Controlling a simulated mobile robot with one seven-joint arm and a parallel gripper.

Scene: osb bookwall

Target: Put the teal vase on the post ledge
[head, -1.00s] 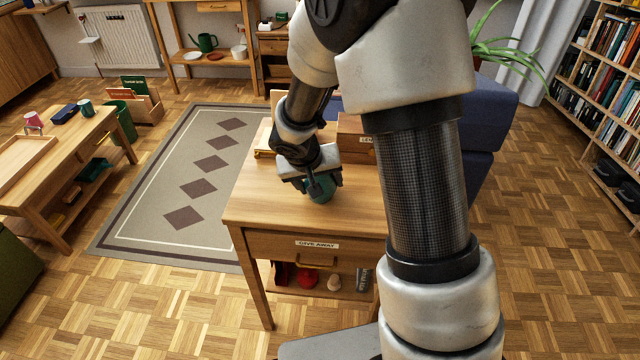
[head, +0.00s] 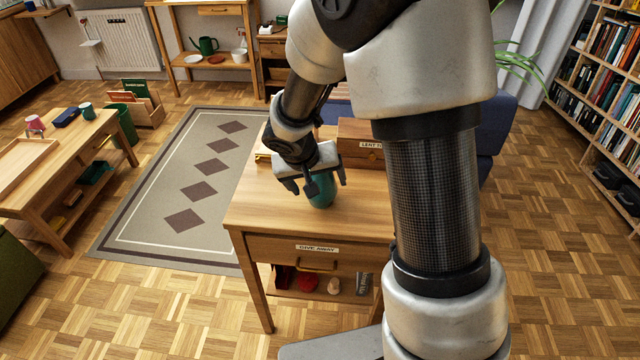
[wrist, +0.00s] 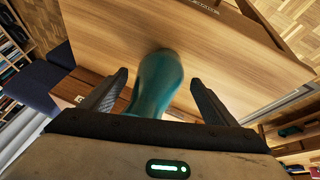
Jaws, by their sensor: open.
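The teal vase (head: 322,191) stands on the wooden table with the "GIVE AWAY" drawer, near the table's middle. My gripper (head: 326,184) is open above and around it, partly covering it in the head view. In the wrist view the vase (wrist: 156,85) shows between the two spread fingers of my gripper (wrist: 158,82), with a gap on each side. The near end of the vase is hidden behind the gripper body. No ledge is labelled as the post ledge; I cannot tell which it is.
The wooden table (head: 262,207) has a free top at its front left. A wooden box with a partly hidden label (head: 366,143) stands behind the vase. A low table (head: 62,150) with a tray and cups is at left.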

